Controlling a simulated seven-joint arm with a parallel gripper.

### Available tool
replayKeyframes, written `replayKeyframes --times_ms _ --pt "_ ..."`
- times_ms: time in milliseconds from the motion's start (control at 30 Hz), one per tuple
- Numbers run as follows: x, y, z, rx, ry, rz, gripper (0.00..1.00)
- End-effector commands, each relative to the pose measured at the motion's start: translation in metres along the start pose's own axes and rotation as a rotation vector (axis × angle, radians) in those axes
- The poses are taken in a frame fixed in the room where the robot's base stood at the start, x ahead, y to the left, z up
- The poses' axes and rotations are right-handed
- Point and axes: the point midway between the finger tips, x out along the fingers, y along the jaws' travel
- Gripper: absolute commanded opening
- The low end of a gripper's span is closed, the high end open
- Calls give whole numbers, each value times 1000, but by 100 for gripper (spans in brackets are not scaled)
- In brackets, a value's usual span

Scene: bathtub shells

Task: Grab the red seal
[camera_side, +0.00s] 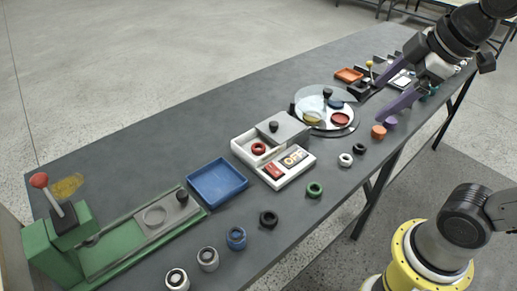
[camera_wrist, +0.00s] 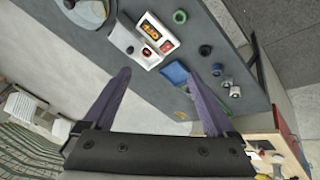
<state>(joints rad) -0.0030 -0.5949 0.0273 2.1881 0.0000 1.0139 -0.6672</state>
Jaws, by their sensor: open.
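The red seal (camera_side: 259,148), a small ring, sits in the open part of a white box (camera_side: 240,150) whose grey sliding lid (camera_side: 283,129) with a black knob covers the rest. In the wrist view the red seal (camera_wrist: 146,52) shows in the white box, small and far ahead of the fingers. My gripper (camera_side: 378,102) has two purple fingers spread apart and empty. It is in the air at the right of the side view, near the round tray and away from the seal. My gripper also shows in the wrist view (camera_wrist: 158,74).
Beside the seal's box is a red and orange switch panel (camera_side: 286,168) marked OFF. A round tray (camera_side: 313,97) holds coloured discs. A blue tray (camera_side: 217,182), a green press with a red-knobbed lever (camera_side: 60,235) and several loose rings, including a green ring (camera_side: 315,189), are on the table.

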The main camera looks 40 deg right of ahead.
Motion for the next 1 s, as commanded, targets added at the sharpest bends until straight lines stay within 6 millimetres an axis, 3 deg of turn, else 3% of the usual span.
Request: replayKeyframes --times_ms 133,267,500,733,900,1000 --pt "7 35 -47 -234 -31 -35 91" --pt "26 64 -87 -426 -58 -77 91" --pt "93 104 -146 -704 -102 -178 91" --pt "188 122 -180 -866 -142 -295 91" --pt "261 119 -184 -884 -180 -378 91" --pt "292 112 -178 -883 -203 -421 91"
